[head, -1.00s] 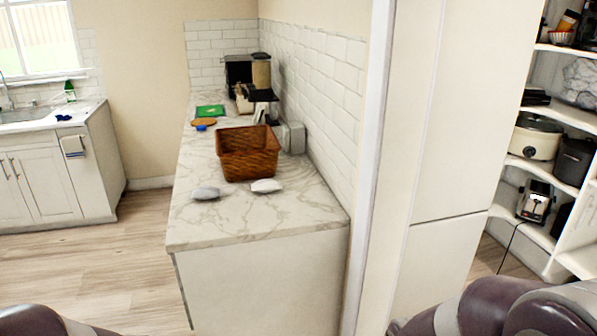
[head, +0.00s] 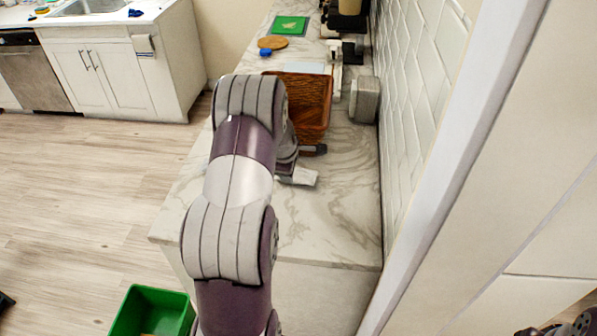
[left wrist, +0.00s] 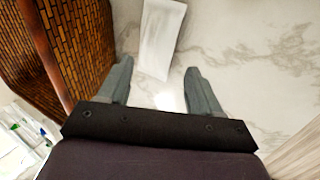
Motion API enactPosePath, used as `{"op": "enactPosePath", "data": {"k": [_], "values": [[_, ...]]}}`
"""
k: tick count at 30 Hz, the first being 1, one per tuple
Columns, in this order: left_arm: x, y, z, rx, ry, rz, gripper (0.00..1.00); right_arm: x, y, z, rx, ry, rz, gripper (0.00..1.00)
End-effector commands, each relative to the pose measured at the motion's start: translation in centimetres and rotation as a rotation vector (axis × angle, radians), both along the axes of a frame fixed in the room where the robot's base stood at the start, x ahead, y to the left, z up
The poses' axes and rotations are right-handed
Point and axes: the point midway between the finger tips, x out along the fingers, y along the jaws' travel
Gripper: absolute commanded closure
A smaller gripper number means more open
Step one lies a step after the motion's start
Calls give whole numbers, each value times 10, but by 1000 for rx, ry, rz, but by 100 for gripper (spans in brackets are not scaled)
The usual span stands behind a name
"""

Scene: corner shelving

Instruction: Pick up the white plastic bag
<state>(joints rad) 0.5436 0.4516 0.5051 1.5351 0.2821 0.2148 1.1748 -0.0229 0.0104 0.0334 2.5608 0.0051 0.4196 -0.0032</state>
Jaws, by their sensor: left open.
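A white plastic bag (head: 303,178) lies on the marble counter just in front of the brown woven basket (head: 308,105). In the left wrist view a white bag (left wrist: 160,38) lies on the counter ahead of my left gripper (left wrist: 159,72), beside the basket (left wrist: 72,45). The near end of this bag reaches between the fingertips. My left gripper is open, with a finger on each side and nothing clamped. In the head view my left arm hides part of the basket and the counter to its left. My right gripper is not in view.
The counter (head: 325,225) is clear in front of the bag. A tiled wall (head: 415,120) runs along its right side, with a grey box (head: 364,99) against it. A green bin (head: 152,312) stands on the floor at the lower left.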

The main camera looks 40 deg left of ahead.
Motion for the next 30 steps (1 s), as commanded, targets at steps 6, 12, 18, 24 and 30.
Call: {"op": "enactPosePath", "data": {"k": [6, 12, 18, 24, 30], "values": [[12, 6, -26, 0, 2, -3, 36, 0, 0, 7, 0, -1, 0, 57], [25, 12, -53, 1, 1, -5, 36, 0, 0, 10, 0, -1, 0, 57], [26, 13, -55, 2, 0, -5, 36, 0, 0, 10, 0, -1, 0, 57], [25, 12, -55, 2, 1, -6, 72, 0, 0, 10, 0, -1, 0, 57], [25, 12, -55, 2, 1, -6, 72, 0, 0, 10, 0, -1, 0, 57]]}}
